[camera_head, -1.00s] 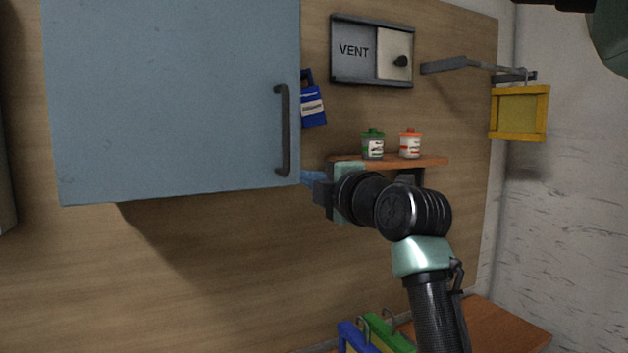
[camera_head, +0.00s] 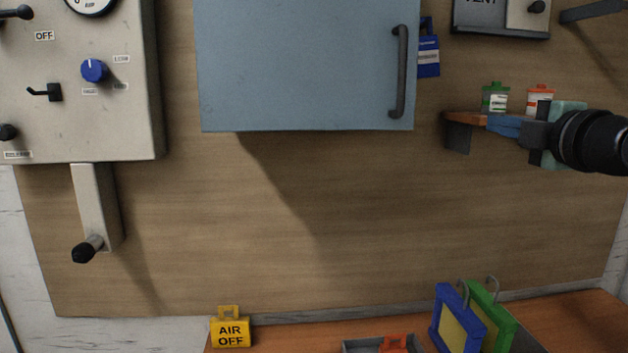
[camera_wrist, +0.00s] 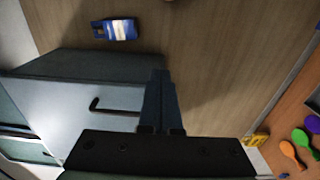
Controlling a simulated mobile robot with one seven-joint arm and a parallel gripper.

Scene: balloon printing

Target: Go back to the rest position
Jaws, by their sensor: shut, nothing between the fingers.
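My gripper (camera_head: 503,126) is at the right of the head view, in front of the small wooden shelf (camera_head: 462,118). Its blue fingers point left and are shut, with nothing held. In the wrist view the closed fingers (camera_wrist: 160,100) reach toward the wooden wall, beside the blue-grey cabinet (camera_wrist: 60,100). The cabinet (camera_head: 300,65) is closed in the head view, with its dark handle (camera_head: 400,72) on the right edge. My gripper is to the right of and below that handle, apart from it.
A blue tag (camera_head: 428,55) hangs beside the cabinet. A control panel (camera_head: 130,100) is at left. Below, the bench holds a yellow AIR OFF tag (camera_head: 230,331) and blue frame (camera_head: 452,325).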

